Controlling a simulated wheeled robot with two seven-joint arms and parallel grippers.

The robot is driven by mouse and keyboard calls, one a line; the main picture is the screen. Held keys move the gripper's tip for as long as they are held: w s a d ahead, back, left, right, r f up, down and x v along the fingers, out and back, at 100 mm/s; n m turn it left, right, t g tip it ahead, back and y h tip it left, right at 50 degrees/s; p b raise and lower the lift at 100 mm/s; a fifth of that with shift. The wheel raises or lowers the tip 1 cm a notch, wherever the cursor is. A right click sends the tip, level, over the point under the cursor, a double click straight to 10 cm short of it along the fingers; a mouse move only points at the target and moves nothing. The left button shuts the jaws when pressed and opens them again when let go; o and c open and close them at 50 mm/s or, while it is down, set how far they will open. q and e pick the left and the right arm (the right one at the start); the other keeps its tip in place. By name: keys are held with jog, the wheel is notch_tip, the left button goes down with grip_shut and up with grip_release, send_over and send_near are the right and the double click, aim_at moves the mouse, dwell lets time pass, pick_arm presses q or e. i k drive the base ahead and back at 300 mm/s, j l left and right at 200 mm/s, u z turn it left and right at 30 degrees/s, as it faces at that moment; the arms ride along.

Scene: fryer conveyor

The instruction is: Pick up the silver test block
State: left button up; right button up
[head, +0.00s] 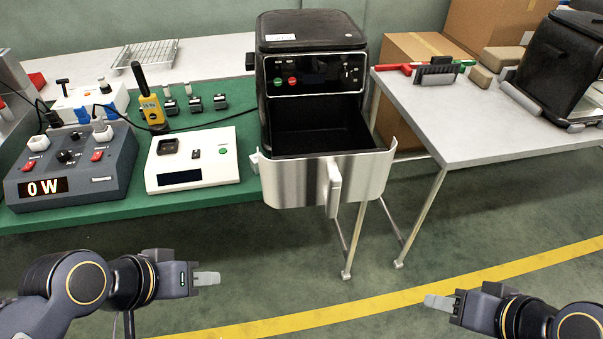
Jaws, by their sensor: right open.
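I cannot pick out a silver test block with certainty. A dark grey piece with a silver-grey lower face (436,75) lies on the right table near its back left. My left gripper (207,278) is low at the left, in front of the green bench and over the floor, with nothing visible in it. It is seen side-on, so its finger gap is hidden. My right gripper (438,302) is open and empty, low at the right over the floor, well in front of the right table. Neither gripper touches anything.
A black air fryer (312,45) stands in the middle with its silver-fronted drawer (290,183) pulled out and empty. A power meter (70,160) and a white scale-like device (192,160) sit on the green bench (120,207). The right table's front (470,135) is clear.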

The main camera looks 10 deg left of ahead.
aim_at(254, 160)
jog(key=i+j+u, duration=0.1)
jog(key=j+u, duration=0.25)
jog(key=i+j+u, duration=0.15)
jog(key=j+u, duration=0.2)
jog(key=i+j+u, duration=0.15)
jog(key=u, duration=0.2)
jog(key=i+l, duration=0.25)
jog(key=i, duration=0.2)
